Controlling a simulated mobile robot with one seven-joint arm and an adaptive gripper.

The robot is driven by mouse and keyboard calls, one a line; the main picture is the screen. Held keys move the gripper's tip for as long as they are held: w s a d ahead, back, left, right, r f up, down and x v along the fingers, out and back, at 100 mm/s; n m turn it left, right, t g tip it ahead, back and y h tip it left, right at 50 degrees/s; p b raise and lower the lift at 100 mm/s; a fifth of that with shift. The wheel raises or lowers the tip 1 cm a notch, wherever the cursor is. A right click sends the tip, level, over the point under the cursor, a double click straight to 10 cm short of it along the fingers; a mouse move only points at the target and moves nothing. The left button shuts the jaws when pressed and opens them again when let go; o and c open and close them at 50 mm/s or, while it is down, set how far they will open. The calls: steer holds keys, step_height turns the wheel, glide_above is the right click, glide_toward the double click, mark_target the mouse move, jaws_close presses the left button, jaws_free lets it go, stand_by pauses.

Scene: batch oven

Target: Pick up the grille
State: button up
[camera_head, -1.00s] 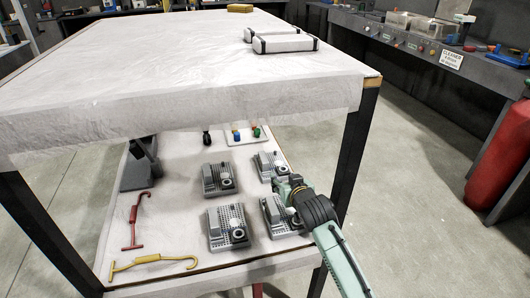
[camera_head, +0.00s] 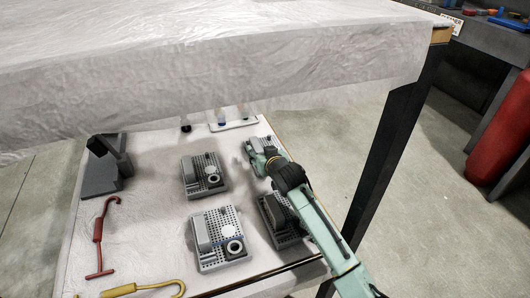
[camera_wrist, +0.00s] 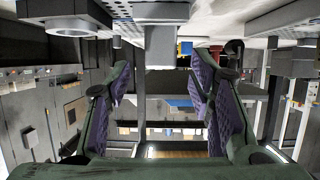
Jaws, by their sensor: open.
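Several grey perforated grilles with blocks and round parts on them lie on the white lower shelf (camera_head: 150,235). In the head view one grille is at near left (camera_head: 218,240), one at far left (camera_head: 204,176), one at near right (camera_head: 284,222), partly behind my arm, and one at far right (camera_head: 261,145), partly covered by my gripper (camera_head: 252,158). I cannot tell which one is meant. In the upside-down wrist view my gripper (camera_wrist: 162,75) is open, with nothing between its fingers. Perforated grilles show along the top, one centrally (camera_wrist: 160,12).
The table top (camera_head: 210,60) overhangs the shelf, and a dark leg (camera_head: 388,150) stands right of my arm. A red hook (camera_head: 100,238), a yellow hook (camera_head: 145,288) and a dark stand (camera_head: 103,168) lie left. A white tray (camera_head: 232,125) is at the back.

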mark_target(257, 147)
steer(key=x, duration=0.2)
steer(key=p+x, duration=0.1)
steer(key=x, duration=0.1)
steer(key=p+x, duration=0.1)
steer(key=x, duration=0.1)
steer(key=shift+w+f, duration=0.15)
steer(key=shift+f, duration=0.25)
steer(key=shift+r, duration=0.1)
jaws_close()
